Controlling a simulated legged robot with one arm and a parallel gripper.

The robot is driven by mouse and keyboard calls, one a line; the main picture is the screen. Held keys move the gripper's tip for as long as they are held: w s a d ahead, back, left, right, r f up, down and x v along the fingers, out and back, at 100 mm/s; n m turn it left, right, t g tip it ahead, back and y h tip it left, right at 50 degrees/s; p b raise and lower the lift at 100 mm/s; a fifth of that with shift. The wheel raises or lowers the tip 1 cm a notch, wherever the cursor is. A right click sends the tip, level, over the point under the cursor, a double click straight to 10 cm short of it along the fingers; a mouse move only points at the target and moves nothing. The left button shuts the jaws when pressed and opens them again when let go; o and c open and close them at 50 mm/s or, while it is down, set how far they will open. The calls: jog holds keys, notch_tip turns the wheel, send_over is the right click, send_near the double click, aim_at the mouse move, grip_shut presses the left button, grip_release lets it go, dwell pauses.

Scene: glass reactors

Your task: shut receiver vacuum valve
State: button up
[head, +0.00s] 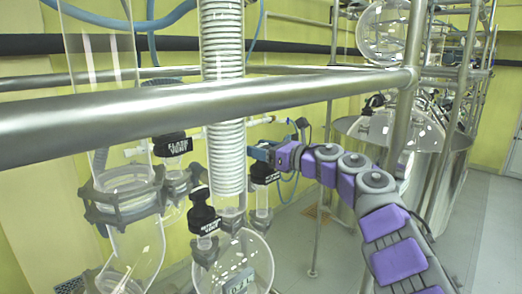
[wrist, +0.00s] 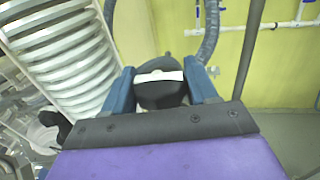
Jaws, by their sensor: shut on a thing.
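My gripper (head: 258,152) reaches in from the right beside the coiled glass condenser. In the wrist view its two blue fingers (wrist: 163,92) stand on either side of a black valve knob (wrist: 161,92) with a white label band, and are shut on it. In the head view a black knob (head: 264,173) with a white label shows just below the fingertips, on a glass stem. I cannot read its label, so I cannot tell by name whether it is the receiver vacuum valve, nor whether it is open or closed.
A FLASK VENT knob (head: 173,145) and another black vent knob (head: 204,214) sit left of my gripper. The coiled condenser (head: 222,100) stands close by, above a round glass flask (head: 235,262). A thick steel rail (head: 200,112) crosses in front. A steel vessel (head: 345,150) stands at right.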

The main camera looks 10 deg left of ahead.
jog(key=shift+s+a+f+b, duration=0.15)
jog(key=shift+f+b, duration=0.15)
jog(key=shift+b, duration=0.35)
jog(key=shift+m+t+h+b, duration=0.35)
jog(key=shift+t+b, duration=0.25)
jog(key=shift+b, duration=0.25)
jog(key=shift+m+b, duration=0.25)
jog(key=shift+b, duration=0.1)
jog(key=m+t+h+b, duration=0.2)
jog(key=t+b, duration=0.1)
jog(key=shift+a+h+b, duration=0.1)
jog(key=shift+h+b, duration=0.2)
jog(key=shift+h, duration=0.05)
jog(key=m+t+h, duration=0.2)
jog(key=t, duration=0.1)
jog(key=shift+r+m+h, duration=0.25)
jog(key=shift+m+h, duration=0.15)
jog(key=shift+s+r+m+t+h+p, duration=0.15)
jog(key=shift+m+t+h+p, duration=0.35)
jog(key=shift+h+p, duration=0.4)
jog(key=shift+m+t+h+p, duration=0.3)
jog(key=shift+m+h+p, duration=0.3)
jog(key=shift+p, duration=0.15)
jog(key=o, duration=0.7)
